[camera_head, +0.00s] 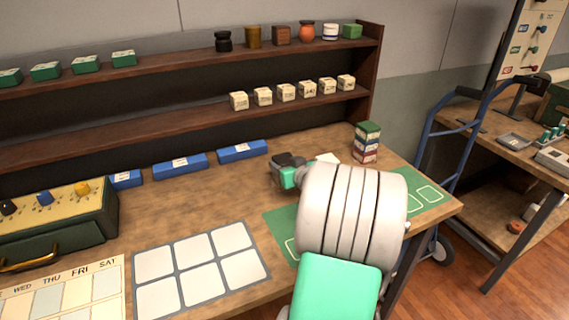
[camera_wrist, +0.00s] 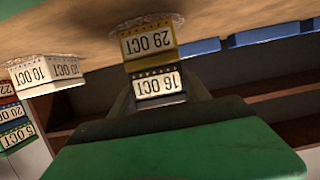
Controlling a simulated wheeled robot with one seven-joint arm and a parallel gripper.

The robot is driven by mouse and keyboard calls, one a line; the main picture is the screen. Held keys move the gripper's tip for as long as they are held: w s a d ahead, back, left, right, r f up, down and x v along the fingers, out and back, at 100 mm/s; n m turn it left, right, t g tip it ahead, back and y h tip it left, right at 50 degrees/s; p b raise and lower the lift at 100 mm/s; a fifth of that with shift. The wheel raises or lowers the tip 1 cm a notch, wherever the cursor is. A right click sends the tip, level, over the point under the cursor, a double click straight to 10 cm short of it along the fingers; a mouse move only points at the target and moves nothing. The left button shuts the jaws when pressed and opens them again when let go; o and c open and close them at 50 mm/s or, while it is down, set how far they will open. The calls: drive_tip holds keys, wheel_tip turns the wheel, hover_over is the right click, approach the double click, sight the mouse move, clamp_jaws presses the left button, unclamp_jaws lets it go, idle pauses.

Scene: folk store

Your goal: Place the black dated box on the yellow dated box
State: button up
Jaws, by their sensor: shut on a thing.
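In the wrist view the scene appears upside down, with the worktop along the top. The black dated box (camera_wrist: 160,86), reading 16 OCT, is between the fingers of my gripper (camera_wrist: 159,97), which is shut on it. The yellow dated box (camera_wrist: 149,45), reading 29 OCT, stands on the worktop directly beneath the black one. The two faces look roughly aligned and appear to touch, though I cannot rule out a tiny gap. In the head view my gripper (camera_head: 286,172) is low over the worktop, and both boxes are hidden or too small to tell.
A white dated box (camera_wrist: 45,72) stands close by, also visible in the head view (camera_head: 328,158). Beyond it is a red, blue and green stack (camera_head: 367,142). Blue boxes (camera_head: 180,165) line the back, below a shelf with small dated boxes (camera_head: 285,92). A white-squared mat (camera_head: 200,266) lies left.

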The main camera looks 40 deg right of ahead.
drive_tip(key=shift+f+b, duration=0.15)
drive_tip(key=shift+b, duration=0.2)
drive_tip(key=o, duration=1.4)
drive_tip(key=shift+o, duration=0.2)
drive_tip(key=shift+r+p, duration=0.4)
drive_tip(key=shift+p, duration=0.05)
drive_tip(key=b+v, duration=0.1)
drive_tip(key=v, duration=1.1)
drive_tip(key=shift+a+f, duration=0.1)
